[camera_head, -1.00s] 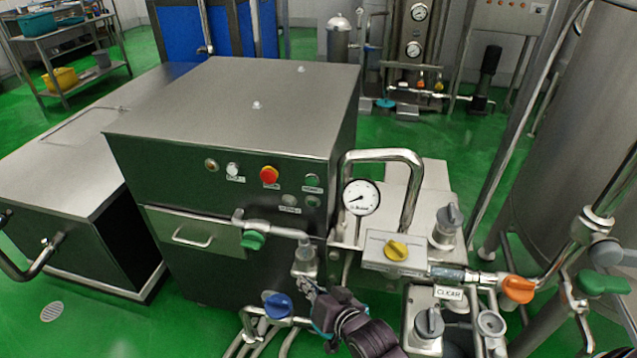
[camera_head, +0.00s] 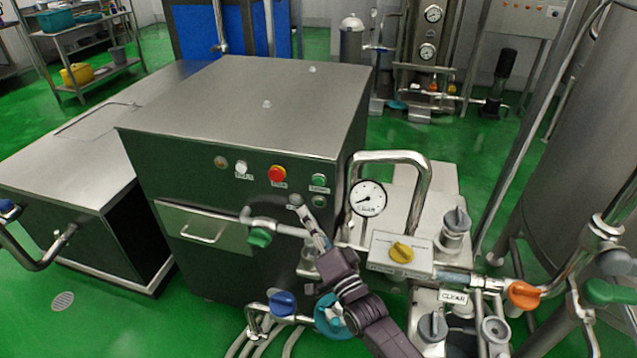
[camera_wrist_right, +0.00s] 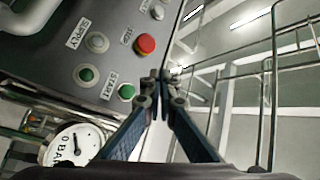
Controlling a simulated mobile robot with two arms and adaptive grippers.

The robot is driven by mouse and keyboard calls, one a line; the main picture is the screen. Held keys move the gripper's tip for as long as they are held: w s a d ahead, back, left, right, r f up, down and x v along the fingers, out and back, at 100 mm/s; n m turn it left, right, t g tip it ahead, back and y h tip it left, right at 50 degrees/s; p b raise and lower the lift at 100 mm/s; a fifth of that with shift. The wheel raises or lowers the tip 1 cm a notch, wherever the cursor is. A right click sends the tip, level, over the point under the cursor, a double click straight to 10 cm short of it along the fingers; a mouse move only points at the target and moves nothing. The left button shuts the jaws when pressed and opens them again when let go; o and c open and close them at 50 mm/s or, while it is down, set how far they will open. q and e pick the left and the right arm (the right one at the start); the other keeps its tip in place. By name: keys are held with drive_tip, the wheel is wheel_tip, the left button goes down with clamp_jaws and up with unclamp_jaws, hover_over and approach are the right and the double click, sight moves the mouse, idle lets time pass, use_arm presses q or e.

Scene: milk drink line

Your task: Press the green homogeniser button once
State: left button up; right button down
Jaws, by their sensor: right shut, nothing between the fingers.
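The green button marked START (camera_head: 319,181) is at the right end of the upper row on the homogeniser's dark front panel. In the right wrist view this green START button (camera_wrist_right: 127,91) is left of and slightly below the fingertips. A second green round fitting (camera_wrist_right: 86,74) sits beyond its label. My right gripper (camera_head: 297,203) is shut and empty, its tips in front of the panel. In the wrist view its closed fingertips (camera_wrist_right: 155,76) appear beside the button without covering it. I cannot tell the exact gap to the panel. My left gripper is not in view.
A red button (camera_head: 278,175) and a white one (camera_head: 241,168) share the row. A pressure gauge (camera_head: 368,198) and bent pipe (camera_head: 424,190) stand close on the right. A green-handled valve (camera_head: 259,237) projects at the left, and a blue-handled one (camera_head: 282,303) lies below.

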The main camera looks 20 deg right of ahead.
sight(319, 182)
drive_tip(key=w+d+b, duration=0.4)
drive_tip(key=w+d, duration=0.1)
drive_tip(key=w, duration=0.2)
drive_tip(key=shift+w+b, duration=0.15)
drive_tip(key=shift+b, duration=0.15)
idle(1.4)
drive_tip(key=shift+w+d, duration=0.25)
drive_tip(key=shift+w, duration=0.1)
